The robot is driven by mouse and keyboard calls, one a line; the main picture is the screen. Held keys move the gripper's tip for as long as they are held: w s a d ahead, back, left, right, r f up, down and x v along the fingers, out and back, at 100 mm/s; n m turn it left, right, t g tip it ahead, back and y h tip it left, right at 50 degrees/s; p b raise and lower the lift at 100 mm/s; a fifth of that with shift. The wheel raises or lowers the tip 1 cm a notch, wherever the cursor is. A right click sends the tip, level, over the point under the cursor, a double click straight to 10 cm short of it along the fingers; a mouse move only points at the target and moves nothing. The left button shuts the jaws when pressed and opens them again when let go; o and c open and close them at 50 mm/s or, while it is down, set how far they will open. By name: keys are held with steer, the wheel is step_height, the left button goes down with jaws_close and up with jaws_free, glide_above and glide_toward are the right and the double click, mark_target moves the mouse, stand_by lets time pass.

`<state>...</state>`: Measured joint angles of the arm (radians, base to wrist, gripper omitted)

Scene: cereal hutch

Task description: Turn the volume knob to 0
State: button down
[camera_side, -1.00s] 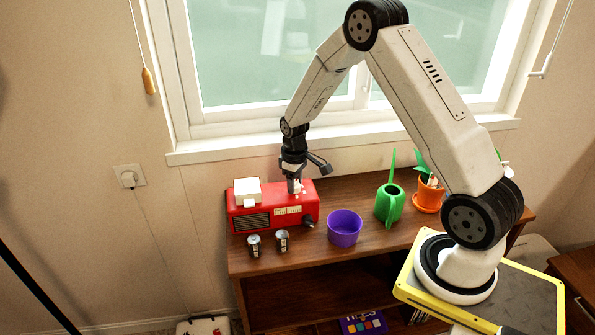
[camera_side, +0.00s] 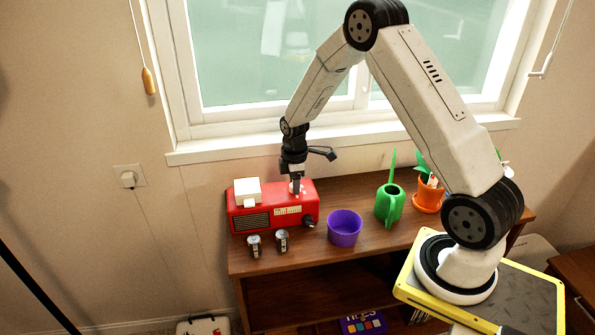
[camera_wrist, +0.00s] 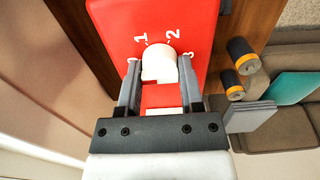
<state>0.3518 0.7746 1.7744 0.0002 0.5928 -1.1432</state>
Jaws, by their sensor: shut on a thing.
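A red radio (camera_side: 255,219) sits on the left end of the wooden shelf top. In the wrist view its red top (camera_wrist: 150,18) carries a white volume knob (camera_wrist: 157,60) with white numbers around it; 1, 2 and 3 can be read, and a partly hidden mark is at the left. My gripper (camera_wrist: 159,72) is shut on the knob, one finger on each side. In the side view my gripper (camera_side: 296,188) points straight down at the radio's top and mostly hides the knob. I cannot tell which number the knob points to.
A white block (camera_side: 247,188) sits on the radio's left part. A dark knob (camera_side: 309,221) is on its front. Two batteries (camera_side: 254,246) (camera_side: 282,241) stand in front. A purple bowl (camera_side: 344,229), green watering can (camera_side: 390,205) and orange plant pot (camera_side: 428,196) stand to the right.

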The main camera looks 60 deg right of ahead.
stand_by(0.4)
steer(key=shift+c, duration=1.2)
jaws_free()
steer(key=shift+r, duration=3.9)
steer(key=s+a+r+m+t, duration=0.2)
steer(key=s+a+m, duration=0.7)
steer(key=s+a, duration=0.6)
steer(key=shift+a+r+t, duration=0.3)
steer(key=shift+a+r, duration=0.1)
steer(key=shift+r, duration=0.3)
